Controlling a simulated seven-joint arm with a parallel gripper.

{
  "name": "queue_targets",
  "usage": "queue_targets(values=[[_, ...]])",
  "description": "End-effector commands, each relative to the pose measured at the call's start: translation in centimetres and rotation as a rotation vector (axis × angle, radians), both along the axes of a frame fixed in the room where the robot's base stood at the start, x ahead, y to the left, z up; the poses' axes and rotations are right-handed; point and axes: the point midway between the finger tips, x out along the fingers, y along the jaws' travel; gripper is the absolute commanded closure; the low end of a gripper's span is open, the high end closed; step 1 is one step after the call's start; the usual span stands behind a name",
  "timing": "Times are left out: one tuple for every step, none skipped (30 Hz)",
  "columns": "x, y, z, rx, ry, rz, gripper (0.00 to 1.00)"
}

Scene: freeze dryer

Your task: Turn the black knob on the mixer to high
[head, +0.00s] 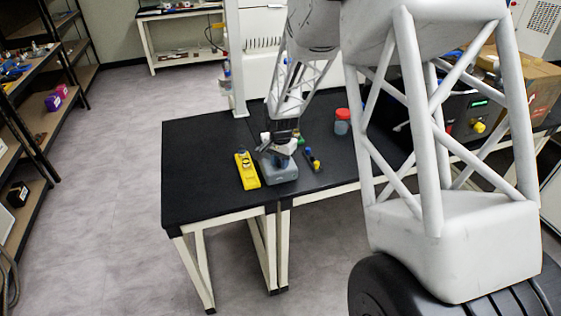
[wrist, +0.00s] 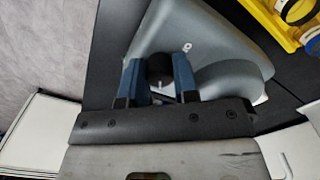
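The mixer (head: 279,173) is a grey unit standing on the black table, near its front edge in the head view. In the wrist view its grey body (wrist: 205,35) fills the upper middle, with a pale mark on it above the knob. The black knob (wrist: 160,68) sits between the two blue fingers of my gripper (wrist: 159,72). The fingers close in on both sides of the knob with no clear gap. In the head view my gripper (head: 281,138) is over the mixer and hides its knob. The dial's setting cannot be read.
A yellow tool (head: 247,170) lies just left of the mixer; a blue and yellow item (head: 313,159) lies to its right. A red-lidded jar (head: 342,122) stands farther right. A dark machine (head: 455,112) is at the right. The table's left end (head: 195,165) is clear.

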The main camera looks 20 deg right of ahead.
Motion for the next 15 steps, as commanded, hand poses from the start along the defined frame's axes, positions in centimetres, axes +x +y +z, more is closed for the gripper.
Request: queue_targets(values=[[0.07,-0.02,0.13,0.0,-0.001,0.0,0.65],[0.07,-0.02,0.12,0.0,-0.001,0.0,0.61],[0.06,-0.02,0.1,0.0,-0.001,0.0,0.54],[0.05,-0.01,0.09,0.0,-0.001,0.0,0.5],[0.04,-0.02,0.08,0.0,-0.001,0.0,0.47],[0.03,-0.01,0.07,0.0,-0.001,0.0,0.47],[0.03,-0.01,0.06,0.0,-0.001,0.0,0.47],[0.03,-0.01,0.05,0.0,-0.001,0.0,0.47],[0.03,0.0,0.05,0.0,-0.001,0.0,0.47],[0.02,-0.01,0.04,0.0,-0.001,0.001,0.47],[0.02,-0.01,0.03,0.0,0.0,0.001,0.47],[0.02,-0.01,0.04,0.0,0.0,0.001,0.47],[0.02,-0.01,0.06,0.0,0.0,0.001,0.47],[0.02,-0.01,0.1,0.0,0.0,0.001,0.47],[0.02,-0.01,0.19,0.0,-0.001,0.001,0.47]])
